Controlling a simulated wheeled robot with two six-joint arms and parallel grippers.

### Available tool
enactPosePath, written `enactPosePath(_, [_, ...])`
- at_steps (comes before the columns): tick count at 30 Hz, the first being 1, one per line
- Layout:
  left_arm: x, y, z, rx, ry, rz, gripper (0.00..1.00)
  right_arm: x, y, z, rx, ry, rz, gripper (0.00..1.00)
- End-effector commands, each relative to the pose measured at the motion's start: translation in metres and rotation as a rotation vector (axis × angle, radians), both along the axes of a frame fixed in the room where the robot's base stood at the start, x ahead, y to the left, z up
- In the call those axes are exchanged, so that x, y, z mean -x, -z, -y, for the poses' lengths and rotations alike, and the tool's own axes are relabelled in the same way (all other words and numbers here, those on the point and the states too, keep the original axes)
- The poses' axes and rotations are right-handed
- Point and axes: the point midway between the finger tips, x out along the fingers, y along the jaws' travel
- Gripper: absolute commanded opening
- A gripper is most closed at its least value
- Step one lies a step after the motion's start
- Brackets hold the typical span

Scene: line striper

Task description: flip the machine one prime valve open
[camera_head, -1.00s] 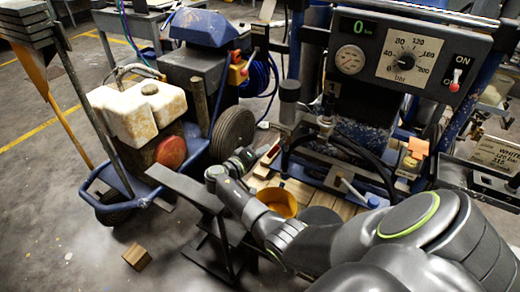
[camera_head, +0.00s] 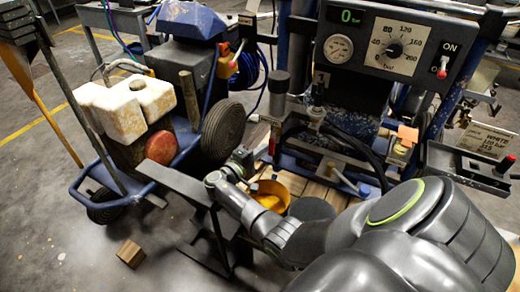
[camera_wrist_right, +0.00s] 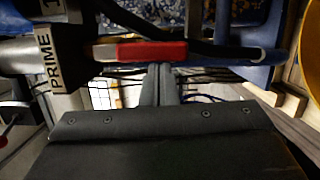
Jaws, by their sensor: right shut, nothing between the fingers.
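The prime valve has a red-gripped lever (camera_wrist_right: 152,51) that lies across the upper part of the right wrist view. A PRIME label (camera_wrist_right: 50,62) is to its left. In the head view the red grip (camera_head: 271,146) shows small, low on the front of machine one (camera_head: 321,78). My right gripper (camera_head: 243,157) is just left of it there. In the wrist view my right fingertips (camera_wrist_right: 158,80) are shut and empty, pointing at the lever's middle. I cannot tell whether they touch it. My left gripper is not in view.
The panel (camera_head: 390,40) reads 0 bar above the valve. A yellow bucket (camera_head: 270,196) stands beside my right forearm. A blue cart (camera_head: 150,170) with a white tank (camera_head: 125,105) is at left. A wooden block (camera_head: 130,253) lies on the floor.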

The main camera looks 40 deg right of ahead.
Motion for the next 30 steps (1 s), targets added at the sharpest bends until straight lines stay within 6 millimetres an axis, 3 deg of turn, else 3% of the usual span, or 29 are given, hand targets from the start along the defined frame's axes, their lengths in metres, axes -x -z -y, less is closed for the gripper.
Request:
enactPosePath(12, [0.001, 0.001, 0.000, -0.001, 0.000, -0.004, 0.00, 0.001, 0.001, -0.003, -0.001, 0.000, 0.000, 0.00])
enactPosePath(24, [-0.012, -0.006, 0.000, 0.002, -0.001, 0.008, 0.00, 0.009, 0.002, -0.063, -0.002, -0.001, 0.000, 0.00])
enactPosePath(30, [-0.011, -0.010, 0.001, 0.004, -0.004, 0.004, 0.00, 0.011, 0.001, -0.074, 0.001, 0.001, 0.000, 0.00])
